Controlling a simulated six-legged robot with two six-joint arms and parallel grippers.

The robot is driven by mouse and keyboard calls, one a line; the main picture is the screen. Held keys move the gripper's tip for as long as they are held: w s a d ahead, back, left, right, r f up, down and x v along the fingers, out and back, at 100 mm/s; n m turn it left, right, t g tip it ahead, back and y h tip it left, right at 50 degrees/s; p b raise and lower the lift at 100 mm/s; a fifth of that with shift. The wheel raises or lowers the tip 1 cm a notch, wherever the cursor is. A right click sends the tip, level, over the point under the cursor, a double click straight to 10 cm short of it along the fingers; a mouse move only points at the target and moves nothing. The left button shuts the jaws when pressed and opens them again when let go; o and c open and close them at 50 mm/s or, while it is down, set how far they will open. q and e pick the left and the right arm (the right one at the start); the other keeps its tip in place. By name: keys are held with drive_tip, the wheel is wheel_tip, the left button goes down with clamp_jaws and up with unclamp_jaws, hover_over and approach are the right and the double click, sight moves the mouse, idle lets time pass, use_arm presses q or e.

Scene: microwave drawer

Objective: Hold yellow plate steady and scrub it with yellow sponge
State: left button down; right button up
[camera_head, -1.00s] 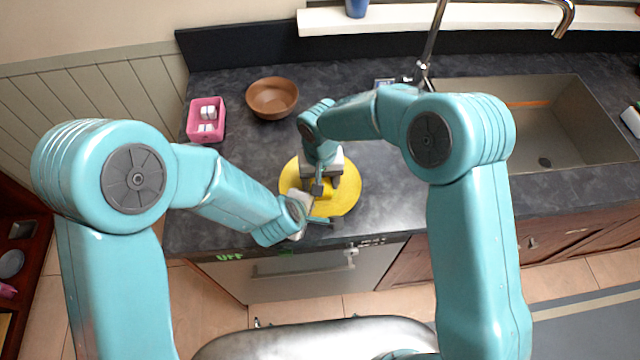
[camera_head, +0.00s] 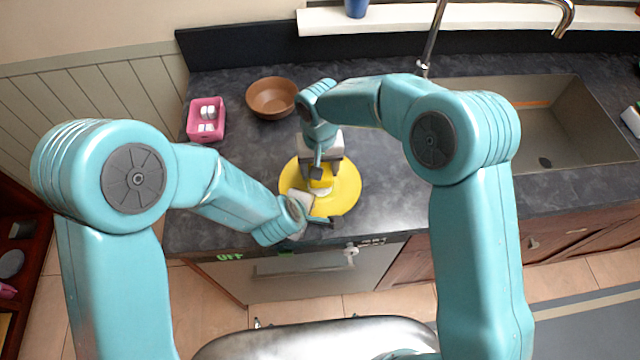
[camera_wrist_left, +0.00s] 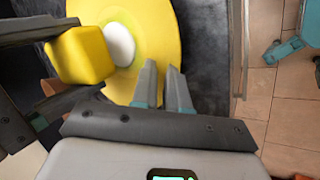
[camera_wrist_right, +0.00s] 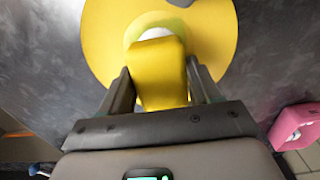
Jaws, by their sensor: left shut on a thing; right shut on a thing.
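The yellow plate (camera_head: 346,196) lies on the dark counter near its front edge, with a white patch (camera_wrist_left: 119,44) at its middle. My left gripper (camera_head: 320,219) is shut on the plate's near rim; its fingertips meet the rim in the left wrist view (camera_wrist_left: 162,90). My right gripper (camera_head: 322,176) is over the plate, shut on the yellow sponge (camera_wrist_right: 160,72). The sponge shows as a yellow block in the left wrist view (camera_wrist_left: 80,55). It is over the plate beside the white patch; whether it touches the plate is unclear.
A brown bowl (camera_head: 272,98) and a pink container (camera_head: 192,122) with white pieces stand behind and left of the plate. The sink (camera_head: 560,125) and faucet (camera_head: 433,40) are at the right. The counter right of the plate is clear.

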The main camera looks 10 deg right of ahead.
drive_tip(key=shift+r, duration=1.35)
drive_tip(key=d, duration=0.9)
drive_tip(key=shift+s+a, duration=0.2)
drive_tip(key=shift+a, duration=2.05)
drive_tip(key=shift+s+a, duration=0.2)
drive_tip(key=shift+a, duration=2.05)
drive_tip(key=shift+f, duration=2.55)
drive_tip(key=shift+f, duration=0.65)
